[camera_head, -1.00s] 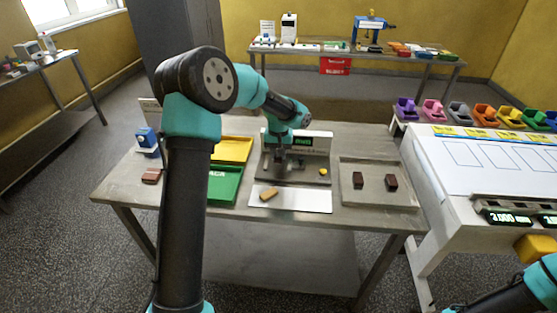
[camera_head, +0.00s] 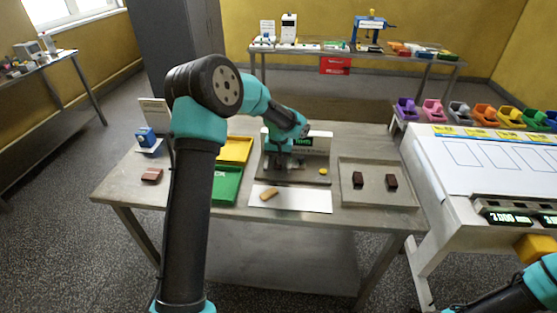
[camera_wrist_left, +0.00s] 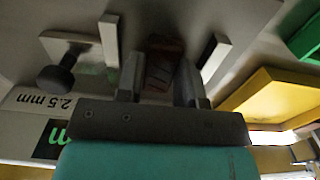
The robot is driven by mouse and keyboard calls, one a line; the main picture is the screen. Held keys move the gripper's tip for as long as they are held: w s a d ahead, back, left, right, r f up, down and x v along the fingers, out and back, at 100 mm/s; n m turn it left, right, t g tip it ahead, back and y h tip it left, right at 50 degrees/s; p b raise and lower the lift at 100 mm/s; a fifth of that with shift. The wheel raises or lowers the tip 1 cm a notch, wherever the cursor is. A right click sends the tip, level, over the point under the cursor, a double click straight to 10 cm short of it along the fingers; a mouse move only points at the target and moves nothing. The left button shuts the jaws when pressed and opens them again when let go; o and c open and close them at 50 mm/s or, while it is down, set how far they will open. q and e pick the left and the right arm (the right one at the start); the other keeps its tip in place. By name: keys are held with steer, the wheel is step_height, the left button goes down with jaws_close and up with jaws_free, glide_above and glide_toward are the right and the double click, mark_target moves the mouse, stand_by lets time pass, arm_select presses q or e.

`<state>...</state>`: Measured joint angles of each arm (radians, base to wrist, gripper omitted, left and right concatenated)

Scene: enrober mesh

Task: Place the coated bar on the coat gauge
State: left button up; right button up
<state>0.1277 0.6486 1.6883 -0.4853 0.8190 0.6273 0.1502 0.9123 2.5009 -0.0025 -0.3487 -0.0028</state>
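The coat gauge (camera_head: 300,178) is a grey plate with a white upright sign and green display, at the back middle of the table. My left gripper (camera_head: 281,165) is low over it, pointing down. In the left wrist view the fingers (camera_wrist_left: 160,80) stand on both sides of a dark brown coated bar (camera_wrist_left: 163,62), which fills the gap between them. White blocks of the gauge (camera_wrist_left: 110,40) and a dark knob (camera_wrist_left: 57,78) show beside it. I cannot tell whether the bar touches the gauge. My right gripper is out of view; only its arm shows at the lower right.
Two dark bars (camera_head: 358,180) lie in a grey tray (camera_head: 378,204) at right. A tan bar (camera_head: 269,194) lies on a white mat (camera_head: 310,201) in front. Green (camera_head: 226,183) and yellow (camera_head: 236,149) trays and a reddish-brown block (camera_head: 152,174) are at left.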

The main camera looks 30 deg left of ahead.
arm_select(q)
steer(key=shift+o, duration=0.3)
steer(key=shift+r, duration=0.1)
step_height(320, 180, up, 12)
stand_by(0.5)
steer(key=shift+r, duration=0.1)
